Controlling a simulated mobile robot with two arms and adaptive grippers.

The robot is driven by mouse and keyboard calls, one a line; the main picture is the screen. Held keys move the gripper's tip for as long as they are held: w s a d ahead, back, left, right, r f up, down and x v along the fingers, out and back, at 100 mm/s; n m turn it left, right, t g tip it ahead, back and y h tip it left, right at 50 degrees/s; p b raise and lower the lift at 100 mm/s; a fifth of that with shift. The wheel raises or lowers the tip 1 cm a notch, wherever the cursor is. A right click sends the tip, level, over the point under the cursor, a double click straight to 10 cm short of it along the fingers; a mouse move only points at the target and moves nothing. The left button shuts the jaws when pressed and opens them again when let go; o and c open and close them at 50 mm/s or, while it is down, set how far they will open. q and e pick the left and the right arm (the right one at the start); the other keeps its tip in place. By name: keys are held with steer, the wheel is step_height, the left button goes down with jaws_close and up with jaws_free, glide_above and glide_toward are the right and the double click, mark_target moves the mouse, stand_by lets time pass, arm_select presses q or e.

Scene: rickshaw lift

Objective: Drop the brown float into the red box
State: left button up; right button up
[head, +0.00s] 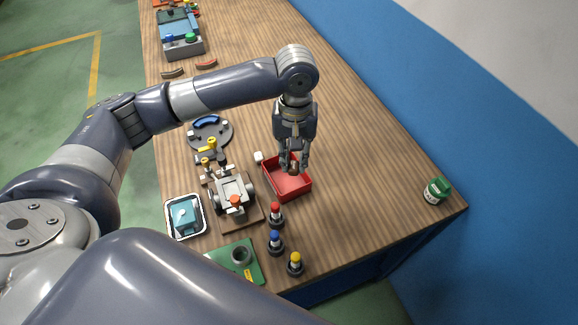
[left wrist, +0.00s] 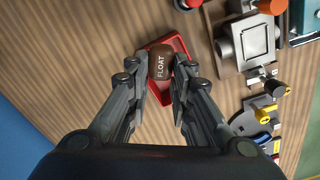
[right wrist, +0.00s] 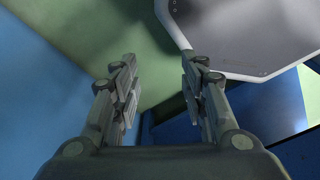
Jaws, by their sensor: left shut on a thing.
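The brown float (left wrist: 160,62), marked FLOAT, is held between the fingertips of my left gripper (left wrist: 162,80) in the left wrist view. The red box (head: 288,191) stands on the wooden bench in the head view, and my left gripper (head: 292,166) points down over it. In the left wrist view the red box (left wrist: 187,46) shows behind the float, partly hidden by the float and fingers. I cannot tell the exact height of the float above the box floor. My right gripper (right wrist: 155,85) is open and empty in the right wrist view, away from the bench top.
A grey fixture (head: 232,190) stands left of the box. A green board (head: 237,260) and a tray (head: 184,217) lie at the front left.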

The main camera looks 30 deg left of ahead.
arm_select(q)
steer(key=w+a+n+p, duration=0.1)
steer(key=w+a, duration=0.1)
steer(key=w, duration=0.1)
arm_select(e)
steer(key=s+d+r+p, duration=0.2)
steer(key=s+r+p, duration=0.3)
steer(key=s+r, duration=0.2)
steer(key=w+f+b, duration=0.3)
steer(key=w, duration=0.3)
arm_select(q)
steer(key=n+b, duration=0.4)
steer(key=b, duration=0.1)
glide_above(280, 173)
step_height(280, 173, down, 10)
steer(key=shift+f, duration=0.2)
steer(key=shift+d+f+b, duration=0.1)
steer(key=shift+b, duration=0.35)
steer(key=o, duration=0.8)
arm_select(e)
steer(key=f, duration=0.2)
steer(key=s+f, duration=0.1)
steer(key=a+f, duration=0.1)
steer(key=f, duration=0.1)
steer(key=shift+s+f, duration=0.3)
arm_select(q)
steer(key=shift+o, duration=0.2)
